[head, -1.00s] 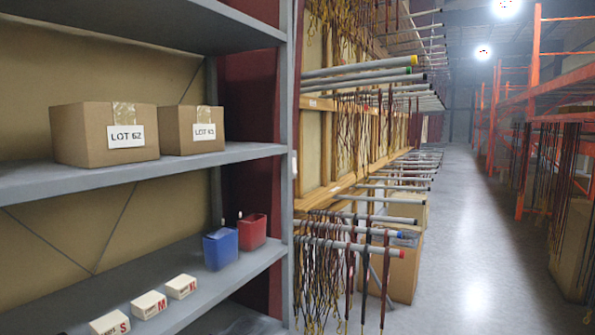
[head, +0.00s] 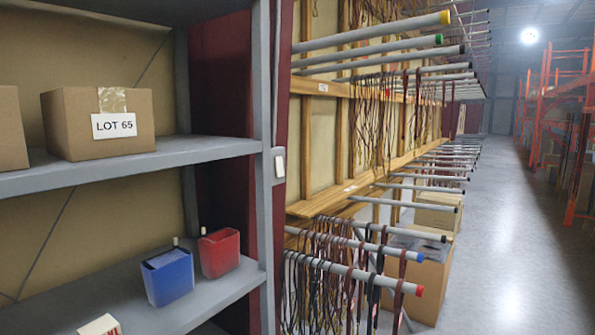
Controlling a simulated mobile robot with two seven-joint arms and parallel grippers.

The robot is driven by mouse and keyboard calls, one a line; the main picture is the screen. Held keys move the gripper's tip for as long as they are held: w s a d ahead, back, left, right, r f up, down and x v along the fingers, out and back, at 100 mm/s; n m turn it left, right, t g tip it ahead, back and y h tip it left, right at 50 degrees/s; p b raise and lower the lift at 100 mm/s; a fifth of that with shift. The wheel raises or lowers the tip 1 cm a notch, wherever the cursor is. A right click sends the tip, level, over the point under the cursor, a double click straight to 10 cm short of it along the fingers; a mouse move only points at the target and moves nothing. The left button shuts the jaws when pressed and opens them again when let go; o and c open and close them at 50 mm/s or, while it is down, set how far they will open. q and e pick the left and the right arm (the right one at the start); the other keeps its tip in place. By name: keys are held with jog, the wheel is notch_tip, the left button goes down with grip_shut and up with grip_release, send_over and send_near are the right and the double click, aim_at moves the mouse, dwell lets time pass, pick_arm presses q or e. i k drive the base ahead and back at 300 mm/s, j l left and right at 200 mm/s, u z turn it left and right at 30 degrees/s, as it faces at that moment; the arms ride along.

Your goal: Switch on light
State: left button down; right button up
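A small pale light switch (head: 279,166) on a grey plate is fixed to the side of the grey shelf's right upright, at about the height of the middle shelf board. It is too small to tell whether it is on or off. Neither of my grippers shows in the head view.
The grey shelf rack (head: 200,152) holds a box marked LOT 65 (head: 75,135), a blue bin (head: 167,277), a red bin (head: 219,254) and a small white box (head: 101,326). Rods with hanging cords (head: 355,272) jut out right of the switch. The aisle floor (head: 500,240) is clear.

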aim_at(278, 160)
jog(key=i+l+u, duration=0.1)
jog(key=i+l, duration=0.7)
jog(key=i+l+u, duration=0.1)
jog(key=i+l, duration=0.7)
jog(key=l, duration=0.15)
